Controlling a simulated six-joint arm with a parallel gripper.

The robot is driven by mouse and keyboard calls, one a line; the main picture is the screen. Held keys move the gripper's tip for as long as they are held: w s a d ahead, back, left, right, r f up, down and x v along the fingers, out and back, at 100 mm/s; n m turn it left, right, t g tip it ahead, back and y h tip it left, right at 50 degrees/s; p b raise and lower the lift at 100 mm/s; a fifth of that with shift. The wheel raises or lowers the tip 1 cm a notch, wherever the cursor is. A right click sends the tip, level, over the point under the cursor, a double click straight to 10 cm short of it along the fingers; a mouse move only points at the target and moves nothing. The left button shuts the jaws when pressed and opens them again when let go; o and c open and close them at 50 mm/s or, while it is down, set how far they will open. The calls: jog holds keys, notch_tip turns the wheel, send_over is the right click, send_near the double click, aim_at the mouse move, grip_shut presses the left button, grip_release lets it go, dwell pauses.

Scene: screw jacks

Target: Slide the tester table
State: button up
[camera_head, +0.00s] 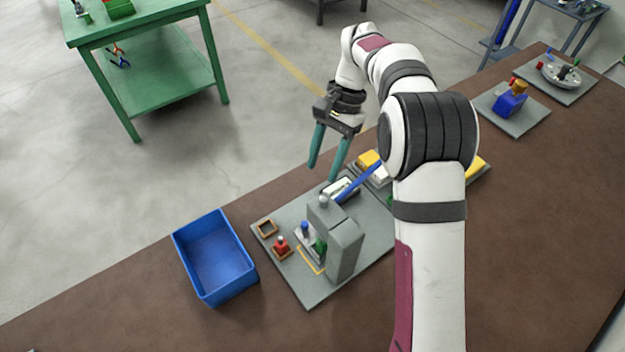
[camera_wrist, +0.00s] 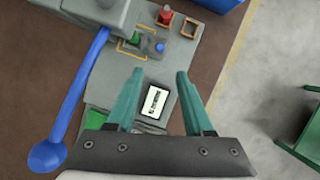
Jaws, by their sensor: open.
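The tester is a grey upright block (camera_head: 345,250) on a grey baseplate (camera_head: 310,295), with a long blue lever (camera_head: 357,184) that ends in a ball in the wrist view (camera_wrist: 46,155). Its small table (camera_wrist: 150,37) carries a green block (camera_wrist: 140,37) and a blue knob (camera_wrist: 160,47), beside yellow outline marks. In the head view the blue knob (camera_head: 305,226) shows left of the upright, which partly hides the green block (camera_head: 320,246). My gripper (camera_head: 323,172) is open and empty, above the baseplate's far edge, apart from the table. In the wrist view its teal fingers (camera_wrist: 158,73) frame a white display (camera_wrist: 155,101).
A red piece (camera_head: 281,245) on a brown base and an empty square frame (camera_head: 267,228) stand at the baseplate's left. A blue bin (camera_head: 215,262) stands left of it. Other fixtures (camera_head: 511,104) lie farther right on the brown bench.

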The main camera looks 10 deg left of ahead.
aim_at(305, 222)
jog(key=x, duration=1.5)
jog(key=shift+f, duration=0.3)
grip_shut()
dwell(0.5)
